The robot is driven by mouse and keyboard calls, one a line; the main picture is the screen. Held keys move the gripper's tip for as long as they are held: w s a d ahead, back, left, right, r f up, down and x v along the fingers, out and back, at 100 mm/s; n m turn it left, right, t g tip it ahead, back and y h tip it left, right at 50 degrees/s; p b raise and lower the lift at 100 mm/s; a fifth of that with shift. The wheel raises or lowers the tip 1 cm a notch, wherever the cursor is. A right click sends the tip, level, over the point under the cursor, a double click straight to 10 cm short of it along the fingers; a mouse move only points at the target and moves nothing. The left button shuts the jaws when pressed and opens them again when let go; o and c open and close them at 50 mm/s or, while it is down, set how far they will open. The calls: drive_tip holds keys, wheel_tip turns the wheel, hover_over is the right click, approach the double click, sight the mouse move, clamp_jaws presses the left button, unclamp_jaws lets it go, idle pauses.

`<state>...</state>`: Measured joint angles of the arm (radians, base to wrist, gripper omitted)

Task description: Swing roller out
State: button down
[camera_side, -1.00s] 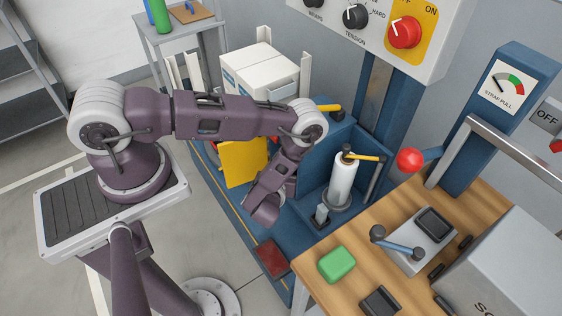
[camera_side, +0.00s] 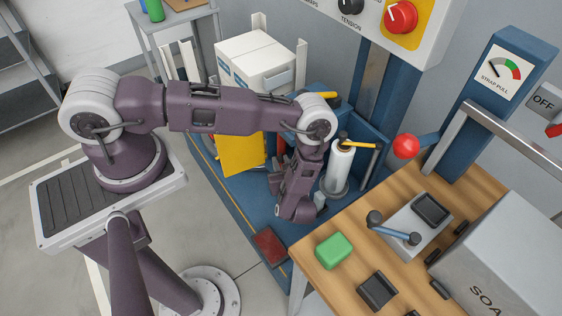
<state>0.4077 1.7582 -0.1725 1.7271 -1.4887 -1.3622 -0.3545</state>
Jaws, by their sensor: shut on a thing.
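My gripper (camera_side: 276,180) is low in the blue machine bay, left of the white roller (camera_side: 340,168). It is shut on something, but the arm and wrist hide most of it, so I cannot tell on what. The white roller stands upright with a dark cap and a yellow lever (camera_side: 360,144) on top. My wrist stands in front and to the left of the roller. A red part (camera_side: 281,150) shows just above the gripper, beside a tilted yellow panel (camera_side: 238,154).
A wooden bench (camera_side: 318,280) at the right front carries a green block (camera_side: 334,250) and a crank device (camera_side: 412,228). A red ball knob (camera_side: 405,146) sticks out right of the roller. White boxes (camera_side: 254,62) stand behind the arm. Open floor lies at the left.

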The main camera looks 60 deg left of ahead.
drive_tip(key=c, duration=1.3)
unclamp_jaws()
